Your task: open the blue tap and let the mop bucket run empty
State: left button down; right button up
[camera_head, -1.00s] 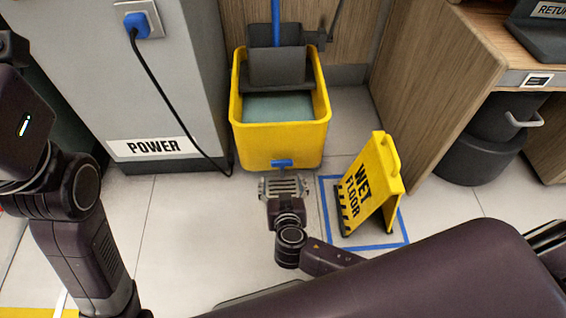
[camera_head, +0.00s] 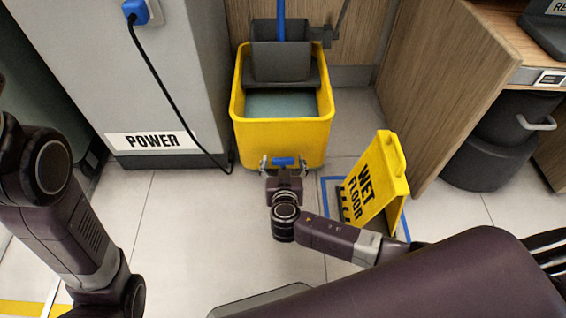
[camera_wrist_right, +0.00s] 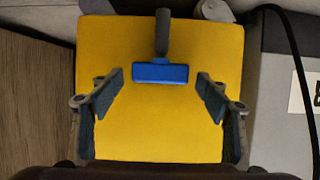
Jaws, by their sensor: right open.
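The yellow mop bucket (camera_head: 262,139) stands on the floor against the wooden panel, with grey-blue water (camera_head: 280,104) in it. The blue tap (camera_head: 283,161) is low on the bucket's front; its bar lies crosswise. In the right wrist view the blue tap (camera_wrist_right: 160,72) is centred on the yellow wall, on a dark stem. My right gripper (camera_head: 282,166) is at the tap, and in the wrist view its open fingers (camera_wrist_right: 160,88) stand on either side of the tap bar, apart from it. My left arm shows at the left edge; its gripper is out of frame.
A yellow wet floor sign (camera_head: 377,178) stands right of my right arm on a blue-outlined square. A grey POWER cabinet (camera_head: 175,80) with a black cable stands left of the bucket. A wooden counter (camera_head: 440,90) and a dark bin (camera_head: 490,150) are at right.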

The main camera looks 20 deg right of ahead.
jog(key=c, duration=1.2)
jog(key=shift+o, duration=0.2)
jog(key=shift+s+a+f+n+y+b, duration=0.15)
jog(key=shift+a+n+y+b, duration=0.1)
jog(key=shift+n+y+b, duration=0.25)
jog(key=shift+d+n+y, duration=0.2)
jog(key=shift+n+y, duration=0.1)
jog(key=shift+y, duration=0.2)
jog(key=o, duration=1.2)
jog(key=shift+d, duration=0.1)
jog(key=shift+c, duration=0.2)
jog(key=shift+r, duration=0.2)
notch_tip(320, 180, up, 10)
jog(key=shift+f, duration=0.1)
